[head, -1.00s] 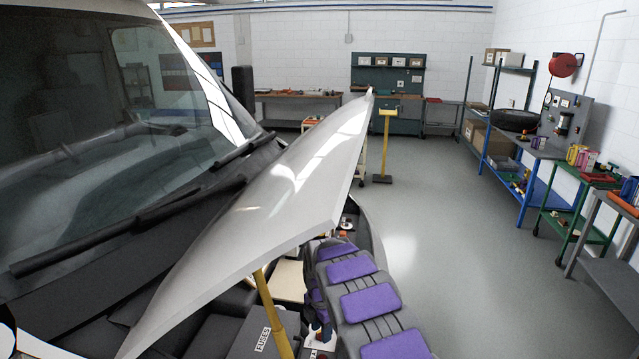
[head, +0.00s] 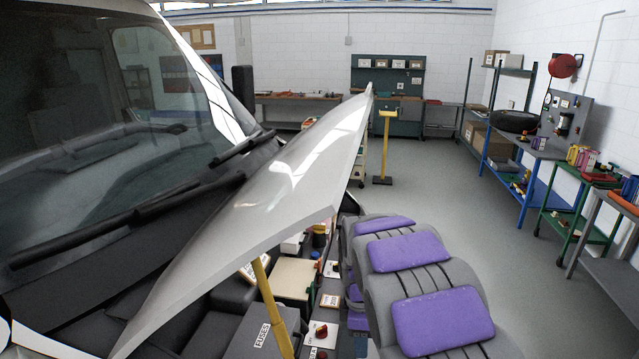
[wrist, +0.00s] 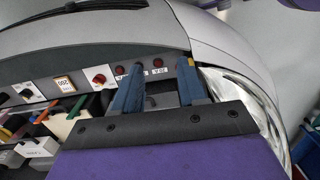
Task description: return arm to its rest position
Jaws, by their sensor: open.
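My arm, grey with purple pads (head: 442,318), stands at the lower right of the head view, beside the open engine bay. My gripper (wrist: 160,78) shows in the wrist view with two blue-grey fingers spread apart and nothing between them. The fingers point toward a grey panel (wrist: 215,72) with small red lamps and a red knob. I cannot tell how far they are from it. The fingers are not visible in the head view.
The raised silver hood (head: 270,210) rests over the bay on a yellow prop rod (head: 270,305). A fuse box (head: 262,335) lies below it. A headlight (wrist: 245,95) is close to my gripper. Blue (head: 530,200) and green benches line the right wall. The floor (head: 450,190) between is clear.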

